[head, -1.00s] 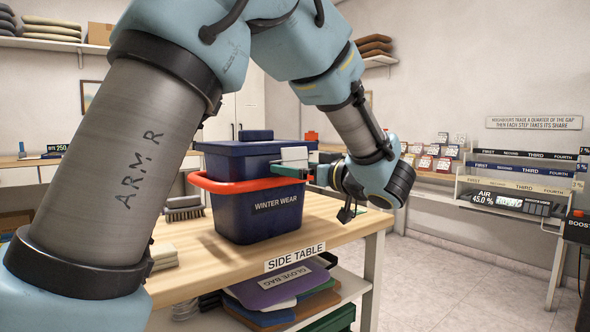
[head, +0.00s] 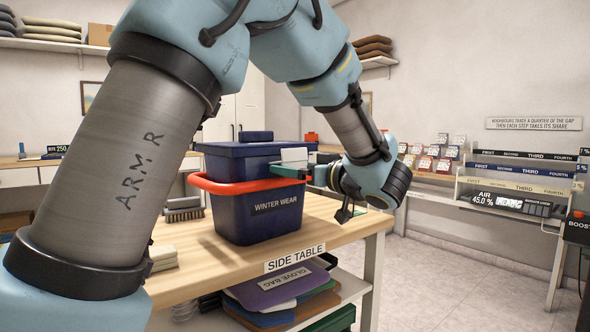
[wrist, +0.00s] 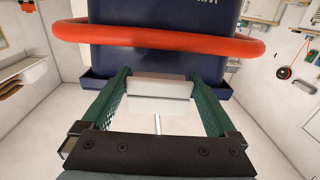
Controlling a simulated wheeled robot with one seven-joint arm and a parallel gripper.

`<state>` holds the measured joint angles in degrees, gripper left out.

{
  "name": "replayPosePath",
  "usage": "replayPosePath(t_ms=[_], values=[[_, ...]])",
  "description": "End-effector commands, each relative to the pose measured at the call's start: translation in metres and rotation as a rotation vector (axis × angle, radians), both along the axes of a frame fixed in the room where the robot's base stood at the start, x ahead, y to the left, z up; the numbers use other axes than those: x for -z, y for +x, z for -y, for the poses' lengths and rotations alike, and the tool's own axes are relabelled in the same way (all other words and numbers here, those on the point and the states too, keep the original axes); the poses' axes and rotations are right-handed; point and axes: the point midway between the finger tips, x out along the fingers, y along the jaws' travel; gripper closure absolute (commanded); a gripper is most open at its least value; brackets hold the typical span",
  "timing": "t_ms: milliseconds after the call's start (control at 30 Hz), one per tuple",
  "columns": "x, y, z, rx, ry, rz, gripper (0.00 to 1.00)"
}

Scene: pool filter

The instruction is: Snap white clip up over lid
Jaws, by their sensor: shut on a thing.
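A dark blue bin (head: 265,223) labelled WINTER WEAR stands upright on the side table. Its blue lid (head: 235,150) rests on top, and a red handle (head: 232,187) loops around the front. The white clip (head: 294,155) is at the lid's right-hand edge, upright and level with the rim. In the wrist view the white clip (wrist: 158,88) sits between my green fingers. My gripper (wrist: 160,76) is shut on it from both sides. Whether the clip is hooked over the lid I cannot tell.
Mats and a purple bag lie on the shelf below. The red handle passes close to my fingers. Open floor lies to the right.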

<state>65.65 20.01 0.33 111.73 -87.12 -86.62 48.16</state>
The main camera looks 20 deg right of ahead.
Motion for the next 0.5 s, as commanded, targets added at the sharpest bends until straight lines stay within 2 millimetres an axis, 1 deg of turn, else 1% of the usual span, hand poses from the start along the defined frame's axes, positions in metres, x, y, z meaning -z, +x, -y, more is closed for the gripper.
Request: replayPosePath(t_ms=[267, 500], values=[[-0.007, -0.001, 0.000, 0.000, -0.015, -0.039, 0.62], [-0.017, -0.001, 0.000, -0.001, -0.052, -0.143, 0.62]])
